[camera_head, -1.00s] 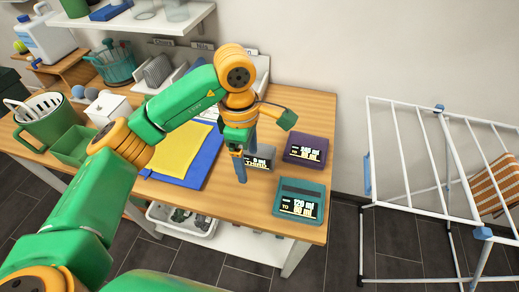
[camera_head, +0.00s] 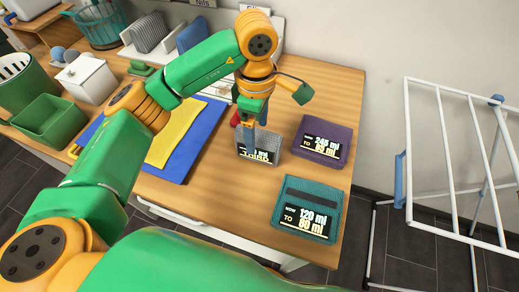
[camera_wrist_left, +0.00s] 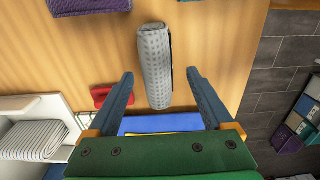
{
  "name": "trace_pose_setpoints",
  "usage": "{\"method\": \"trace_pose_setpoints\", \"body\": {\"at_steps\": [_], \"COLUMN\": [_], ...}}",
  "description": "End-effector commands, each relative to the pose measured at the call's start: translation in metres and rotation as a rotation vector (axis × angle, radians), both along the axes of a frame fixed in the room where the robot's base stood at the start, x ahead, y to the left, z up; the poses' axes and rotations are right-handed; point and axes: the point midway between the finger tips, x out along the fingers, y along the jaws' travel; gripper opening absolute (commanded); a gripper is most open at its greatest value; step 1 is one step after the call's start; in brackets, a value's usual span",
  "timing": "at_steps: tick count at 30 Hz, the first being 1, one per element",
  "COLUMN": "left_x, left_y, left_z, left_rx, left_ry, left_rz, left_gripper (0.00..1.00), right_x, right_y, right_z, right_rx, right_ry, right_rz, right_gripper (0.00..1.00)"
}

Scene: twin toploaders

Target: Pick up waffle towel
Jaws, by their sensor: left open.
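My right gripper is not in view.
A purple folded towel (camera_head: 319,141) and a teal one (camera_head: 307,208) lie to the right. A blue mat (camera_head: 206,137) with a yellow cloth (camera_head: 172,133) lies left. A small red object (camera_wrist_left: 100,96) sits near the grey towel. A white drying rack (camera_head: 460,160) stands right of the table.

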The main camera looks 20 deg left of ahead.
Motion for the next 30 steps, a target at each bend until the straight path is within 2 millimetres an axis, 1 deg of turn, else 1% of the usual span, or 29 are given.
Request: {"method": "trace_pose_setpoints", "body": {"at_steps": [4,8,10,12,15,19,20,21,23,24,26,27,28,29,30], "left_x": [0.000,0.002,0.003,0.003,0.004,0.004,0.004,0.004,0.004,0.004,0.004,0.004,0.004,0.004,0.004], "left_y": [0.000,-0.002,-0.003,-0.003,-0.003,-0.003,-0.003,-0.003,-0.003,-0.003,-0.003,-0.003,-0.003,-0.003,-0.003], "left_z": [-0.016,-0.037,-0.053,-0.063,-0.069,-0.069,-0.069,-0.069,-0.069,-0.069,-0.069,-0.069,-0.069,-0.069,-0.069], "left_rx": [-0.001,0.001,-0.001,0.000,0.001,0.001,0.001,0.001,0.001,0.001,0.000,0.000,0.000,0.000,0.000], "left_ry": [0.006,0.008,0.006,0.004,0.001,0.001,0.001,0.000,0.000,0.000,0.000,0.000,0.000,0.000,0.000], "left_rz": [0.000,0.001,0.001,0.000,-0.001,-0.001,-0.001,-0.001,-0.001,-0.001,-0.001,-0.001,-0.001,-0.001,-0.001], "left_gripper": [0.85,0.85,0.85,0.85,0.85,0.85,0.80,0.69,0.53,0.42,0.26,0.15,0.07,0.00,0.00], "right_x": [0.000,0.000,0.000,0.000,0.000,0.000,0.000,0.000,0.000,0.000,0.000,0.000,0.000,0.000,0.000], "right_y": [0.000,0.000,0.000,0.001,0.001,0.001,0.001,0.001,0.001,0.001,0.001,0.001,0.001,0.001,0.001], "right_z": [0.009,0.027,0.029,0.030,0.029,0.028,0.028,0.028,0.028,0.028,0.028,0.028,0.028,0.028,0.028], "right_rx": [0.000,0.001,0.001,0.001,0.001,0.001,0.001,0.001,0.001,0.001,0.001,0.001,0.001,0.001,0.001], "right_ry": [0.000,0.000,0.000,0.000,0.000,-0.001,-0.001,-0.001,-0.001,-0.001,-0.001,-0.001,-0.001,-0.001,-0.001], "right_rz": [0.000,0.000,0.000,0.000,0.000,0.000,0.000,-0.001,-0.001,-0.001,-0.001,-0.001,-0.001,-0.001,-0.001], "right_gripper": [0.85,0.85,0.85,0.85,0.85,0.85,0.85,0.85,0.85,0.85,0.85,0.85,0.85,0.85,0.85]}}
